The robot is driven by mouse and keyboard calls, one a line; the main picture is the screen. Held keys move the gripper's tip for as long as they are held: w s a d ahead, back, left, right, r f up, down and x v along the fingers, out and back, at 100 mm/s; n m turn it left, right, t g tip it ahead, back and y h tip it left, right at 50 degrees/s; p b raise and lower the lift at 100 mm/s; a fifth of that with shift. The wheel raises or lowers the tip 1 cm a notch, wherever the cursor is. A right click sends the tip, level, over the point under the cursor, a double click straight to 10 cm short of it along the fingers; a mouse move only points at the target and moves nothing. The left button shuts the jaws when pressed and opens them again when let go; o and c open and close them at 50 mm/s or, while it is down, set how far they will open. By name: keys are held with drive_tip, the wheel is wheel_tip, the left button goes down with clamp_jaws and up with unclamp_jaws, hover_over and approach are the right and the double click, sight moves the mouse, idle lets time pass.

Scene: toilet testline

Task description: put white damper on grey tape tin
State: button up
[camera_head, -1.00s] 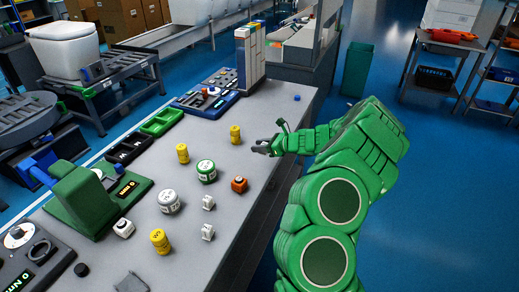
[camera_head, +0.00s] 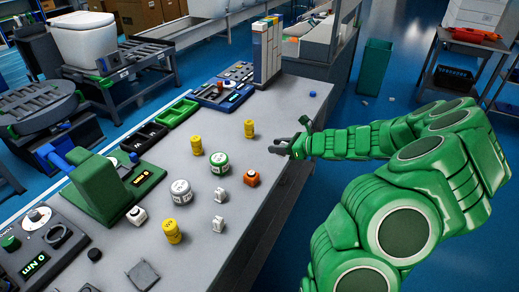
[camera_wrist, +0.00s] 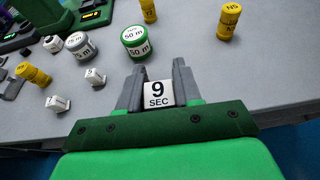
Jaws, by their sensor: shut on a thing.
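My gripper (camera_head: 275,145) is at the right edge of the grey bench in the head view. In the wrist view it (camera_wrist: 158,92) is shut on a small white block reading "9 SEC", the white damper (camera_wrist: 158,94). The head view does not clearly show this block. The grey tape tin (camera_head: 181,192) is a round white-topped tin with a grey band, standing upright left of my gripper. It also shows at the upper left of the wrist view (camera_wrist: 80,46). A similar green-banded tin (camera_head: 219,162), marked "50 m" in the wrist view, stands between it and my gripper.
A green press (camera_head: 103,190) is at the left. Tall upright blocks (camera_head: 267,55) stand at the back.

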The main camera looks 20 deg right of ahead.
drive_tip(key=s+a+r+n+g+y, duration=0.1)
drive_tip(key=s+a+r+n+g, duration=0.2)
drive_tip(key=a, duration=0.8)
drive_tip(key=s+a+r+n+g+y, duration=0.1)
drive_tip(key=s+a+n+g+y, duration=0.25)
drive_tip(key=a, duration=0.75)
drive_tip(key=s+a+r+n+g, duration=0.3)
drive_tip(key=s+a, duration=0.3)
drive_tip(key=a, duration=0.4)
hover_over(174, 187)
drive_tip(key=shift+g, duration=0.25)
drive_tip(key=f, duration=0.9)
drive_tip(key=shift+s+d+f, duration=0.1)
drive_tip(key=shift+s+f, duration=0.1)
drive_tip(key=shift+f, duration=0.2)
drive_tip(key=shift+w+f, duration=0.2)
drive_tip(key=shift+f, duration=1.55)
drive_tip(key=o, duration=1)
drive_tip(key=shift+f, duration=0.15)
